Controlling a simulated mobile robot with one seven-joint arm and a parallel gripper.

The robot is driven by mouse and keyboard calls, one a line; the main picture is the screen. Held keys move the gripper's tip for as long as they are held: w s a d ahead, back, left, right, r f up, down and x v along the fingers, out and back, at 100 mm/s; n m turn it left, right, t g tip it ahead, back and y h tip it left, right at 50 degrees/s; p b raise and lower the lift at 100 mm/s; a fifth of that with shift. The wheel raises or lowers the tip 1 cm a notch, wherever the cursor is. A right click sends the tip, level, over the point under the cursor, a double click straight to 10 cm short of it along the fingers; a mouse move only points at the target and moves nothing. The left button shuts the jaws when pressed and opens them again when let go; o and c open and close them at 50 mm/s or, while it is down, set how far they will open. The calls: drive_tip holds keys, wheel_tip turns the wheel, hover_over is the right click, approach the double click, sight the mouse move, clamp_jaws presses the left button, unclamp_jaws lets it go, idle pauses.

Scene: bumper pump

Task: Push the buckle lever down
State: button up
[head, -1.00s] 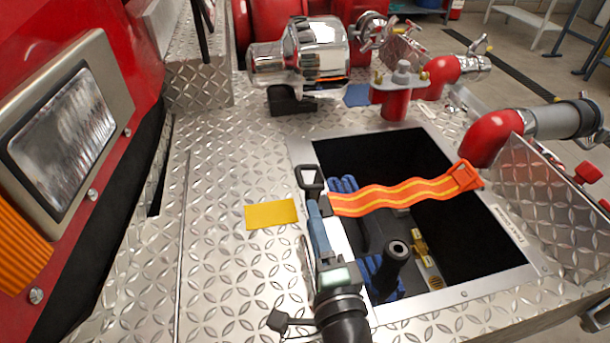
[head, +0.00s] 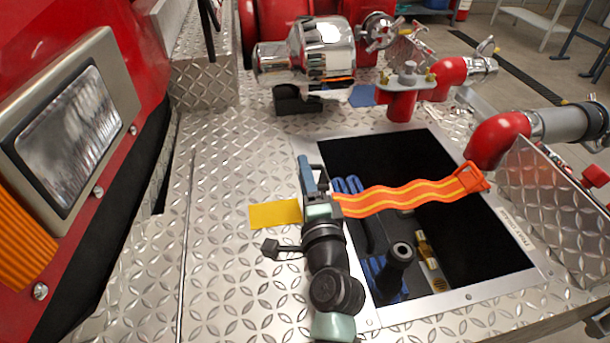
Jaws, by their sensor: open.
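The orange webbing strap (head: 400,197) with yellow stripes runs across the open well, from a dark buckle at its left end to an orange end piece (head: 472,177) at the right rim. The black buckle lever (head: 319,170) is on the well's left rim, mostly hidden by my gripper. My gripper (head: 308,168), with blue fingers, is open and directly over or beside the lever. I cannot tell whether it touches the lever or how far the lever is tilted.
The well (head: 390,160) holds blue items, a black nozzle (head: 398,262) and a brass fitting (head: 428,255). A yellow card (head: 274,215) lies on the tread plate left of my gripper. Red pipes (head: 498,138) bound the right.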

clamp_jaws()
drive_tip(key=shift+r, duration=0.1)
idle(1.2)
